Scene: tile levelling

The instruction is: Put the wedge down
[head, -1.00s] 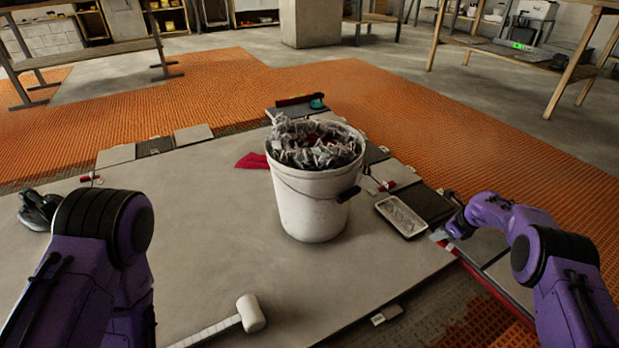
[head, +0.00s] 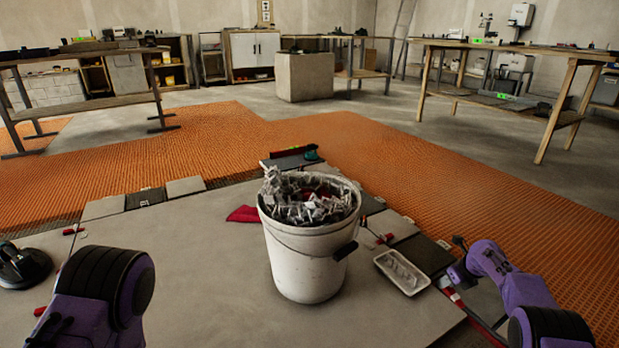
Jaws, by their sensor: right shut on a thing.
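My right gripper (head: 448,284) is low over the tiles at the right, just right of the white tray. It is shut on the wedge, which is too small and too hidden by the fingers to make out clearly. A small red and white piece shows right beside the fingertips; I cannot tell whether it is part of the wedge. My left arm shows at the lower left, but its gripper is out of view.
A white bucket (head: 308,262) full of grey and red pieces stands on the large tile (head: 200,270). The white tray (head: 402,272) lies by a dark tile (head: 424,254). A red cloth (head: 243,213) lies behind the bucket. A black suction cup (head: 22,265) is at left.

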